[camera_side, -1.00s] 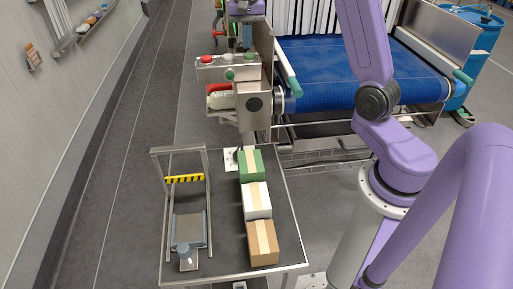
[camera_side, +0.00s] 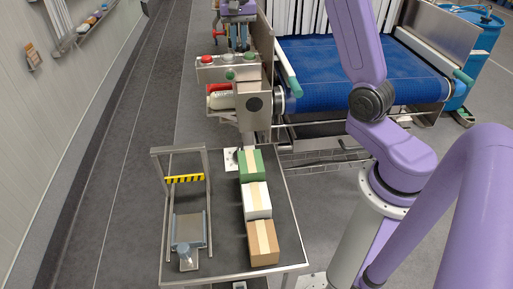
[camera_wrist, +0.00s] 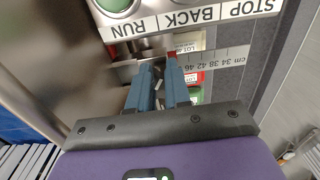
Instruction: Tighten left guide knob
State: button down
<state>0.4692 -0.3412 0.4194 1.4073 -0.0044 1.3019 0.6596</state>
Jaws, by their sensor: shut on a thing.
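My gripper (camera_wrist: 160,66) has two blue fingers and is at the guide scale beside the control panel in the wrist view. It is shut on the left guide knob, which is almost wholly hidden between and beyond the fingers. In the side view my gripper (camera_side: 238,44) is at the top, behind the control box (camera_side: 228,68). The left guide rail (camera_side: 286,66), with a teal edge, runs along the left side of the blue belt (camera_side: 350,75). A scale (camera_wrist: 218,66) marked in cm and a red pointer (camera_wrist: 171,54) are next to the fingertips.
A panel (camera_wrist: 190,22) lettered RUN, BACK and STOP, with a green button (camera_wrist: 113,4), is close to the fingertips. Green, white and brown boxes (camera_side: 262,242) stand on the cart (camera_side: 222,215) in front. The floor at left is clear.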

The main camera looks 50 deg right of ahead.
jog(key=shift+a+f, duration=0.5)
jog(key=shift+f, duration=0.15)
jog(key=shift+a, duration=0.25)
notch_tip(320, 180, up, 6)
jog(key=shift+d+r, duration=0.15)
jog(key=shift+d, duration=0.15)
